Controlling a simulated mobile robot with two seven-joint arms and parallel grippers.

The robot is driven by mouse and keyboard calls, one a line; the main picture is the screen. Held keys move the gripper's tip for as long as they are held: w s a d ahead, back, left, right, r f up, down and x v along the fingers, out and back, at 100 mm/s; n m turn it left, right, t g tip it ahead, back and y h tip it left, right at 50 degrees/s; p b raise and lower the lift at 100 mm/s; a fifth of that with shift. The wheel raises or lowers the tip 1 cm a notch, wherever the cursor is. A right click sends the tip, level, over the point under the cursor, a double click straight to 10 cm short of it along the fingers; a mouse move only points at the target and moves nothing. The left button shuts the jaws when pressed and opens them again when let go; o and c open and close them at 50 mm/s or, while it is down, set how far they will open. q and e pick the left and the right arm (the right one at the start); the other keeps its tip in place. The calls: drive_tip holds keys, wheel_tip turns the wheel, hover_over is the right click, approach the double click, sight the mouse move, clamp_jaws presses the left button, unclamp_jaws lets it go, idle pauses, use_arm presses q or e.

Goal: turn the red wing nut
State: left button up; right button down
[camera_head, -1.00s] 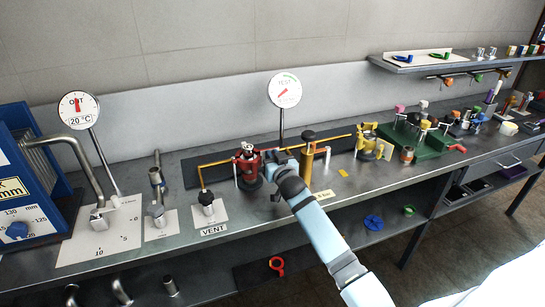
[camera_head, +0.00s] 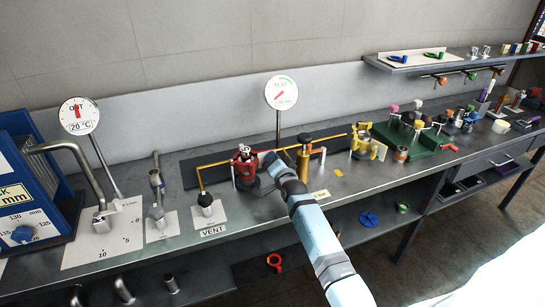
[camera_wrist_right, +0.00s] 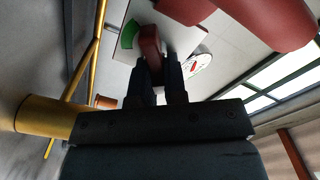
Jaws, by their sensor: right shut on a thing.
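The red clamp fixture (camera_head: 244,170) stands upright on the bench in the head view, with a small red wing nut (camera_head: 244,149) at its top. My right gripper (camera_head: 262,158) reaches in from the right, level with the fixture's top; the arm hides part of the bench behind it. In the right wrist view, my right gripper (camera_wrist_right: 160,85) has its two dark fingers shut on a red wing, the wing nut (camera_wrist_right: 150,45). A large red body (camera_wrist_right: 265,18) fills the top right there. My left gripper is not in view.
A brass post (camera_head: 304,160) and yellow pipe stand just right of the gripper. A TEST gauge (camera_head: 281,92) rises behind. A VENT valve (camera_head: 206,203) stands to the left, a yellow clamp (camera_head: 362,143) to the right. The bench's front strip is mostly clear.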

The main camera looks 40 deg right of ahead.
drive_tip(key=m, duration=0.2)
drive_tip(key=shift+d+f+m, duration=0.15)
drive_tip(key=shift+f+m, duration=0.1)
drive_tip(key=shift+m, duration=0.15)
drive_tip(key=m, duration=0.2)
drive_tip(key=shift+f+m, duration=0.25)
drive_tip(key=shift+m, duration=0.15)
drive_tip(key=m, duration=0.4)
drive_tip(key=shift+f, duration=0.4)
drive_tip(key=m, duration=0.4)
drive_tip(key=shift+f, duration=0.25)
drive_tip(key=m, duration=0.5)
drive_tip(key=shift+a+f+m, duration=0.25)
drive_tip(key=shift+a+m, duration=0.05)
drive_tip(key=shift+a, duration=0.1)
drive_tip(key=m, duration=0.3)
drive_tip(key=a+m+p, duration=0.1)
drive_tip(key=m, duration=0.2)
drive_tip(key=shift+w+f, duration=0.1)
drive_tip(key=shift+w, duration=0.05)
drive_tip(key=c, duration=1.4)
unclamp_jaws()
drive_tip(key=shift+c, duration=0.2)
